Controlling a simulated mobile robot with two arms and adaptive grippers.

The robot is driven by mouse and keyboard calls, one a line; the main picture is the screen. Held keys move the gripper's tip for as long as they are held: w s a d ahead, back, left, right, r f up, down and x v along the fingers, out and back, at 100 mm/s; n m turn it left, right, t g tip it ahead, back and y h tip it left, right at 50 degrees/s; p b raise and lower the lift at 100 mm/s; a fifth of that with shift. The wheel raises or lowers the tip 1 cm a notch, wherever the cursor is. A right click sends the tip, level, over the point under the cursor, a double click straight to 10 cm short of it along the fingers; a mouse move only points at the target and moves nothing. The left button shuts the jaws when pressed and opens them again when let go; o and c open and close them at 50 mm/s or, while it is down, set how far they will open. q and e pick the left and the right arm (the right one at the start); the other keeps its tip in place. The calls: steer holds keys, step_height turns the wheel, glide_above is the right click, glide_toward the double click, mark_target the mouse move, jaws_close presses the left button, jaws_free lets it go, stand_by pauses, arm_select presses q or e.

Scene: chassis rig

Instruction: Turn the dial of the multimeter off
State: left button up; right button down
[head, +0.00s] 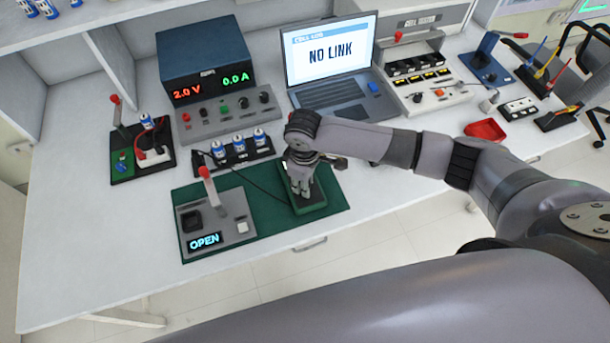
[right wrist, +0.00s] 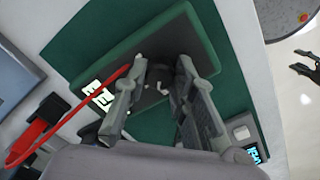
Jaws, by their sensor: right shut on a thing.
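The multimeter (head: 312,208) is a flat green-cased meter lying on the front right of the green mat. In the right wrist view it shows as a green rim around a dark face (right wrist: 118,62), with a lit display (right wrist: 103,97) partly covered. My right gripper (head: 303,196) points down onto the meter. In the right wrist view its two fingers (right wrist: 163,85) stand on either side of the dial area, shut on the dial, which is mostly hidden between them. A small dark pronged shape (right wrist: 303,66) at that view's right edge looks like my left gripper, cut off.
A grey box (head: 216,226) with a red lever and an "OPEN" display stands left of the meter on the mat (head: 262,186). A cell holder (head: 235,158), power supply (head: 205,62) and laptop (head: 330,60) stand behind. A red tray (head: 486,131) lies right.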

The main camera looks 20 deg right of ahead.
steer(key=shift+n+p, duration=0.85)
steer(key=shift+n, duration=0.65)
steer(key=c, duration=1.3)
jaws_free()
step_height(320, 180, up, 12)
